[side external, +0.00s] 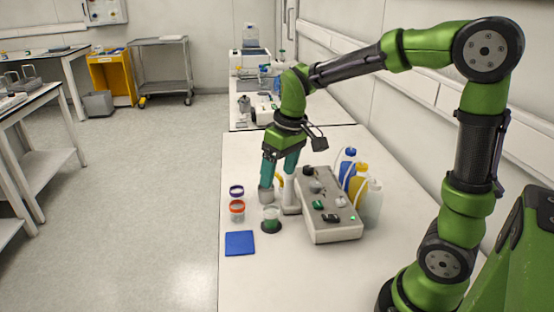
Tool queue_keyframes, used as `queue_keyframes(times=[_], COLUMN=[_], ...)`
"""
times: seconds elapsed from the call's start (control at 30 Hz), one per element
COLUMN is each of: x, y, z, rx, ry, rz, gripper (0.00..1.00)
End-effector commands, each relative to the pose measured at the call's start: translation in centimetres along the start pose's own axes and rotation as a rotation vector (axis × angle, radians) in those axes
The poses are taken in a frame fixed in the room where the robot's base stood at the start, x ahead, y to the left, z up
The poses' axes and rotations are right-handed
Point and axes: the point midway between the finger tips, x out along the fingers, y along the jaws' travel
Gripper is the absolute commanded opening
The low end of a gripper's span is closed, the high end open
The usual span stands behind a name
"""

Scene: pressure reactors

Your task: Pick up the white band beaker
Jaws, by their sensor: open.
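My gripper (278,186) points down over the white table, its two teal fingers apart, with pale tips low near the tabletop. A yellow patch shows between and behind the fingers. I cannot clearly make out a white band beaker; pale shapes at the fingertips blend with them, and the fingers hide part of this spot. A purple band beaker (237,193) and an orange band beaker (237,211) stand left of the gripper. A beaker with green contents (271,220) stands on a dark base just in front of the gripper.
A grey control box (329,217) with knobs and a green light stands right of the gripper. Bottles with blue (346,164), yellow (358,182) and white (371,203) bodies stand behind it. A blue pad (240,243) lies front left. The table's front is clear.

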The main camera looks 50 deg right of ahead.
Motion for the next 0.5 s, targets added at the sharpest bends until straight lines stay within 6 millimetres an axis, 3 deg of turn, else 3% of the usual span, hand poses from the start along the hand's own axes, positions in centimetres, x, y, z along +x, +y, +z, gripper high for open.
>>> queue_keyframes(times=[0.1,0.23,0.37,0.5], x=[2.2,3.0,1.8,2.5], y=[1.7,3.0,3.2,3.2], z=[-2.7,-4.8,-5.4,-5.0], rx=[-0.145,-0.315,-0.429,-0.474], ry=[-0.098,-0.164,-0.172,-0.188], rz=[0.029,0.044,0.046,0.035], gripper=[0.75,0.75,0.75,0.75])
